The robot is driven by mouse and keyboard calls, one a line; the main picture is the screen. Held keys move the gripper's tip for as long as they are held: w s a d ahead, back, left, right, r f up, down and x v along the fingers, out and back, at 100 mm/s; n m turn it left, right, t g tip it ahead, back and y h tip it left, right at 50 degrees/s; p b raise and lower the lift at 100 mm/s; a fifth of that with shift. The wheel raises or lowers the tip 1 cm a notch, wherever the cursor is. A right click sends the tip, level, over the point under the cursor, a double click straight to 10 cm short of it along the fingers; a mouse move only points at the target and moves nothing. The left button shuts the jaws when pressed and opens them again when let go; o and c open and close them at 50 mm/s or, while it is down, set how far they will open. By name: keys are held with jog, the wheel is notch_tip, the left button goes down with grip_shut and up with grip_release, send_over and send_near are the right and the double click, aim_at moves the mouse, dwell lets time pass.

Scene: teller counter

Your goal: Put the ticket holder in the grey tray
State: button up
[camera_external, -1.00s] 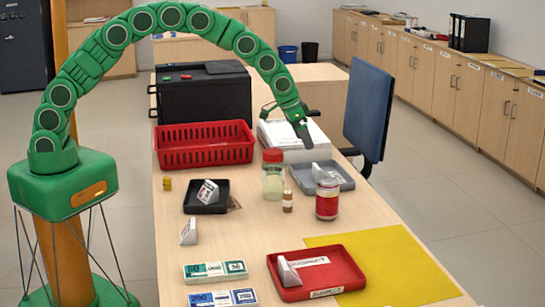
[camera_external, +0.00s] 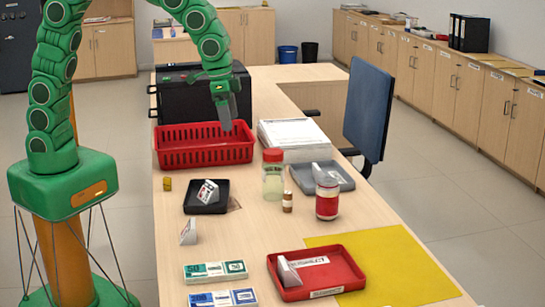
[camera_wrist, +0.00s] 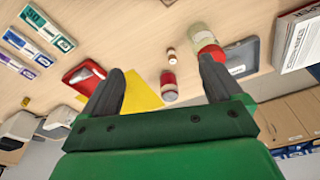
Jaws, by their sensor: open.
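The grey tray (camera_external: 342,184) lies right of the middle of the table, behind the jars. Similar white holders sit in the black tray (camera_external: 207,192), on the bare table (camera_external: 188,232) and in the red tray (camera_external: 288,272); I cannot tell which is the named ticket holder. My gripper (camera_external: 227,124) is open and empty above the red basket, left of and behind the grey tray. The wrist view shows the grey tray (camera_wrist: 240,58) partly behind my right finger.
The red basket (camera_external: 204,148) is under my gripper. A lidded glass jar (camera_external: 273,178), a small brown bottle (camera_external: 287,202) and a red-labelled jar (camera_external: 327,203) stand near the grey tray. A paper stack (camera_external: 293,140) lies behind it. Banknote bundles (camera_external: 215,271) lie at the front.

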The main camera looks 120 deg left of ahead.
jog(key=s+d+r+m, duration=0.2)
jog(key=s+d+r, duration=0.1)
jog(key=s+d, duration=0.55)
jog(key=s+d+m+g, duration=0.1)
jog(key=s+d, duration=0.4)
jog(key=s, duration=0.3)
jog(key=s+d+r+m+g, duration=0.1)
jog(key=s+d, duration=0.5)
jog(key=s, duration=0.3)
jog(key=s+d+m+g+h, duration=0.1)
jog(key=s+d, duration=0.5)
jog(key=s, duration=0.3)
jog(key=shift+s+r+m, duration=0.15)
jog(key=shift+r+m, duration=0.15)
jog(key=shift+r, duration=0.05)
